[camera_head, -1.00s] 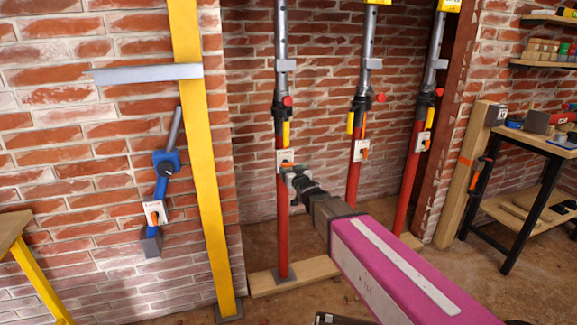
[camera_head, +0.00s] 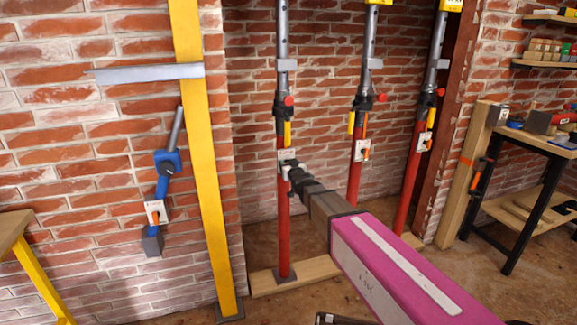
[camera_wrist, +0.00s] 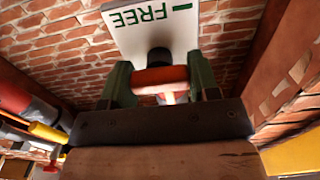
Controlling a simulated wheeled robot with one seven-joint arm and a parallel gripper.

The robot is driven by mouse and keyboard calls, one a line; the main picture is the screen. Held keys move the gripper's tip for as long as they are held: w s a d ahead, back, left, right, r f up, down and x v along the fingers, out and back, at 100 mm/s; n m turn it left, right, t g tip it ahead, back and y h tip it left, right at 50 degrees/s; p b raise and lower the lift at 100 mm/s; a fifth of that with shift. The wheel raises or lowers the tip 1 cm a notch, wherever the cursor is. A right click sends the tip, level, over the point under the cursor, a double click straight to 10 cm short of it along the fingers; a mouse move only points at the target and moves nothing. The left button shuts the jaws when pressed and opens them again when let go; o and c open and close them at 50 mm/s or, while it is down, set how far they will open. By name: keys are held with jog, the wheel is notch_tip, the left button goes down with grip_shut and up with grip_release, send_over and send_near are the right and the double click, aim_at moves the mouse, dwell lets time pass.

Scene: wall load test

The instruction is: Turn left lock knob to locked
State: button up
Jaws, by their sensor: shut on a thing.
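The left lock knob (camera_wrist: 160,80) is an orange bar in front of a white plate (camera_wrist: 158,32) with green, upside-down "FREE" lettering and a green mark. In the wrist view the bar lies crosswise between the two grey-green fingers of my gripper (camera_wrist: 160,88), which is shut on it. In the head view my gripper (camera_head: 289,169) is at the plate (camera_head: 288,155) on the left red prop (camera_head: 283,225) and hides the knob. Any other lettering on the plate cannot be read.
Two more red props (camera_head: 354,185) (camera_head: 409,180) with orange-knobbed plates stand to the right. A yellow post (camera_head: 207,170) and a blue wall device (camera_head: 163,185) are to the left. A workbench (camera_head: 530,140) stands at the far right.

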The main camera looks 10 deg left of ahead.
jog(key=shift+n, duration=0.3)
jog(key=n, duration=0.3)
jog(key=shift+n, duration=0.3)
jog(key=n, duration=0.4)
jog(key=shift+n, duration=0.3)
jog(key=n, duration=0.4)
jog(key=shift+a+f+n, duration=0.1)
jog(key=shift+n, duration=2.4)
jog(key=o, duration=0.9)
jog(key=shift+s, duration=0.15)
